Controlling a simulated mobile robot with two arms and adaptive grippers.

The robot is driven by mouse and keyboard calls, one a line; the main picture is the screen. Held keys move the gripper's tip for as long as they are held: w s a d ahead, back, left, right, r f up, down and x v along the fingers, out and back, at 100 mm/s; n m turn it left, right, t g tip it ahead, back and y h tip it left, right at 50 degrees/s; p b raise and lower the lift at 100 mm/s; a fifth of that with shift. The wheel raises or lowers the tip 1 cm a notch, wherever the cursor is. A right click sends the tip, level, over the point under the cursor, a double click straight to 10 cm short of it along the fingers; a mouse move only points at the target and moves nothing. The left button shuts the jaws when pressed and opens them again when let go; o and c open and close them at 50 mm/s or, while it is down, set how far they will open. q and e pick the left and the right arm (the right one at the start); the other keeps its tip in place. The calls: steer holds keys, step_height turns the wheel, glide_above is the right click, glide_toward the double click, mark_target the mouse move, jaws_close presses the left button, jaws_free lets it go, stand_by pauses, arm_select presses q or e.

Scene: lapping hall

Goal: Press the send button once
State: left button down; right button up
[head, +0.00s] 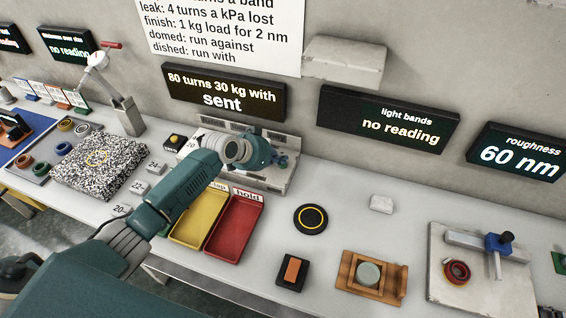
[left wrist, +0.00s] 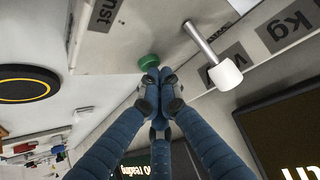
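A green round button (left wrist: 149,62) shows in the left wrist view on the face of a grey console (left wrist: 105,35); no "send" label is readable beside it. My left gripper (left wrist: 157,78) has its blue fingers drawn together, with the tips at the button's edge; I cannot tell whether they touch it. In the head view my left gripper (head: 268,154) is in front of the console (head: 279,181) and hides much of it, including the button. The display (head: 224,92) above reads "80 turns 30 kg with sent".
A white-tipped lever (left wrist: 226,74) sticks out close to the fingers. Yellow (head: 190,232) and red (head: 234,228) trays lie below my left arm. A black disc with a yellow ring (head: 310,218) lies to the right. A speckled block (head: 98,165) stands left.

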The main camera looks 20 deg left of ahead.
arm_select(q)
steer(key=shift+r+p, duration=0.55)
steer(key=shift+r, duration=0.2)
step_height(320, 180, up, 5)
steer(key=p, duration=0.4)
steer(key=shift+r, duration=0.1)
stand_by(0.6)
